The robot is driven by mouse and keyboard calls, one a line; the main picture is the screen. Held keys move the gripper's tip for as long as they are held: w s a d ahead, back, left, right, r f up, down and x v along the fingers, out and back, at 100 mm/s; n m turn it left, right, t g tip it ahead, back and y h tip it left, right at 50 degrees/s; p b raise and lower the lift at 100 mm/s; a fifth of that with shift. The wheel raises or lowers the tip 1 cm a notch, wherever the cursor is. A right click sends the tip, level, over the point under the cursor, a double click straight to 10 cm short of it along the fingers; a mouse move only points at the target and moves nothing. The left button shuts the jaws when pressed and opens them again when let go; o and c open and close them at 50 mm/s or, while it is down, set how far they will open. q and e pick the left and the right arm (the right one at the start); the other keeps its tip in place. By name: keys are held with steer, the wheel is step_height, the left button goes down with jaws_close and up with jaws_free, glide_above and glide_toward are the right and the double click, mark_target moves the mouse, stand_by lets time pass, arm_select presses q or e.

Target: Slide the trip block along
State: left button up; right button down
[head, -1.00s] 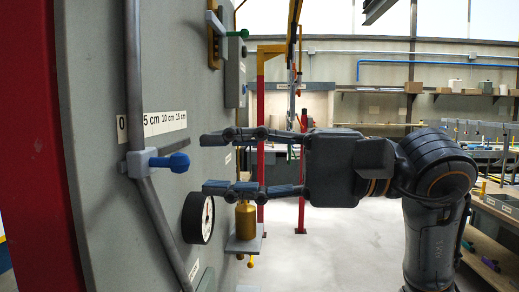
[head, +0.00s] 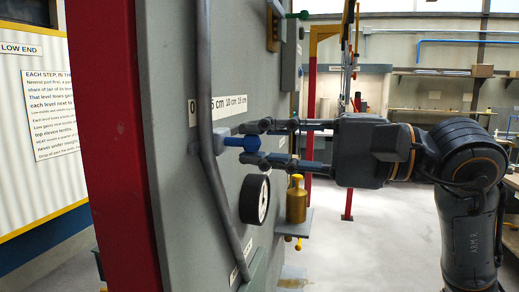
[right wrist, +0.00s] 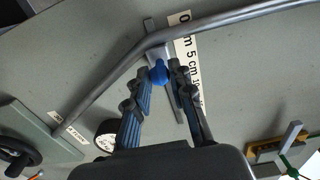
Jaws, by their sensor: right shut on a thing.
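The trip block is a small grey block (head: 222,136) with a blue knob (head: 243,143), on the grey upright panel (head: 215,60). It sits beside the 0 end of the distance scale (head: 230,103). In the right wrist view the blue knob (right wrist: 159,74) lies between the fingertips, with the grey block (right wrist: 154,52) just beyond. My right gripper (head: 257,143) reaches in from the right and is shut on the knob, one finger above and one below in the head view. My left gripper is not in view.
A bent grey pipe (head: 203,70) runs down the panel past the block. A round white-faced gauge (head: 262,200) and a brass bottle-shaped piece (head: 296,204) on a small shelf are below the gripper. A slot (right wrist: 177,100) runs beside the scale.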

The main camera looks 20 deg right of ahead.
steer(key=shift+w+d, duration=0.75)
steer(key=shift+w, duration=0.35)
steer(key=c, duration=1.1)
jaws_free()
steer(key=shift+d, duration=0.2)
steer(key=shift+s, duration=0.1)
steer(key=v, duration=1.2)
